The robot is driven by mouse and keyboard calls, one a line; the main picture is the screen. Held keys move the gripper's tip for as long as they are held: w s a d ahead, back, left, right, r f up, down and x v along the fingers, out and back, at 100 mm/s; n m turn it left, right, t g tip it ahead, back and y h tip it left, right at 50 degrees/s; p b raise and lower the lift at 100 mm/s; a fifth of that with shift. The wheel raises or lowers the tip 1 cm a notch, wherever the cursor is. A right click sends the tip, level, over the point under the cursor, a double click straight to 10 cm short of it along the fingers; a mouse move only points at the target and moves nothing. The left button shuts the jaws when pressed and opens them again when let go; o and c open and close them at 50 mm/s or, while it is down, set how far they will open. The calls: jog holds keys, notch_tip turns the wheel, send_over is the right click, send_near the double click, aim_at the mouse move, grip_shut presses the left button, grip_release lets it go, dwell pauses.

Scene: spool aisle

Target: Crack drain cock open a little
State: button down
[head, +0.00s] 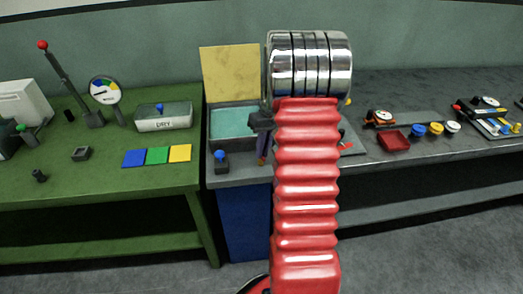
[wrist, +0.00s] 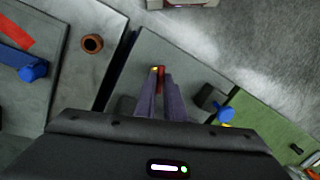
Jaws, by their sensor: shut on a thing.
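My gripper (head: 262,160) points down at the front edge of the grey bench, just right of the basin, partly hidden by my red arm in the head view. In the wrist view my gripper (wrist: 160,80) has its two dark purple fingers close together on a small red piece with a yellow tip (wrist: 161,74). This piece seems to be the drain cock's handle; the fingers hide most of it, so its angle is unclear. The basin (head: 209,134) holds teal liquid, and its yellow lid (head: 231,72) stands open behind it.
A dark block with a blue knob (head: 220,156) stands left of my gripper; the knob also shows in the wrist view (wrist: 226,115). A green bench (head: 60,195) with a lever, gauge and coloured tiles is at left. A red tray (head: 393,140) and several coloured caps lie at right.

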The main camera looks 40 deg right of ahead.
jog(key=c, duration=1.8)
grip_release()
jog(key=shift+c, duration=0.2)
notch_tip(320, 180, up, 14)
jog(key=d, duration=0.2)
jog(key=shift+s+d+f, duration=0.25)
jog(key=shift+s+d, duration=0.05)
